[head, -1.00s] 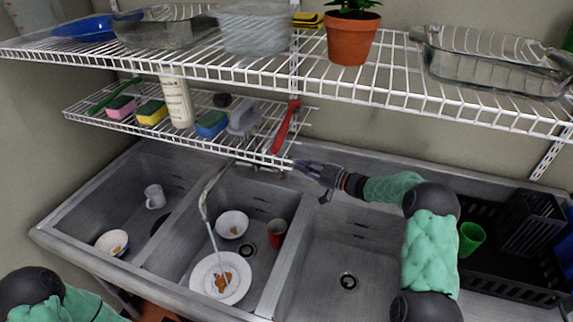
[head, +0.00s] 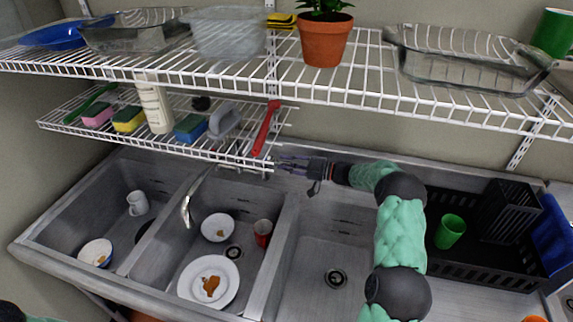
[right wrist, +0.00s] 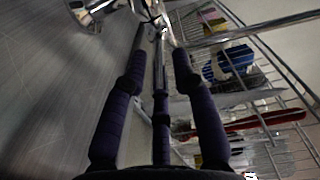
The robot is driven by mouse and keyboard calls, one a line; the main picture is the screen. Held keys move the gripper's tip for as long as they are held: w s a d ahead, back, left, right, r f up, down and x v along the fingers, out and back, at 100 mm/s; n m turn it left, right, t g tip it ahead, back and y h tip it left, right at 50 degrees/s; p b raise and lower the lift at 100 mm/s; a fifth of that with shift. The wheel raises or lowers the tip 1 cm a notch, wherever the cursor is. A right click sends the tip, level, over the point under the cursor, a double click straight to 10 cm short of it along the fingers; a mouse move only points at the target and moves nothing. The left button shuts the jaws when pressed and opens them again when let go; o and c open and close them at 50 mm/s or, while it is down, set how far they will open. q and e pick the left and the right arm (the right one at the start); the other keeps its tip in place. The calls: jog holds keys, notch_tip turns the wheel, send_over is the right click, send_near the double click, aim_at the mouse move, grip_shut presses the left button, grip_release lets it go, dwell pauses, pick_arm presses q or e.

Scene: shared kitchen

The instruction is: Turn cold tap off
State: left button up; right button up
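The faucet's curved metal spout (head: 186,208) hangs over the middle basin, and no water stream shows below it. Its base is largely hidden under the lower rack. My right gripper (head: 280,163) reaches left along the back of the sink, beside the rack's right end. In the right wrist view its fingers (right wrist: 160,35) are apart with nothing clearly held; contact with the tap cannot be told. My left gripper is out of view.
The lower wire rack (head: 180,150) overhangs the tap area, with a red-handled brush (head: 265,128) near my fingers. A white plate (head: 208,282), a bowl (head: 218,227) and a red mug (head: 263,232) sit in the middle basin. The right basin (head: 320,250) is empty.

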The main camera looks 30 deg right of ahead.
dwell(0.3)
jog(key=v, duration=1.2)
dwell(0.3)
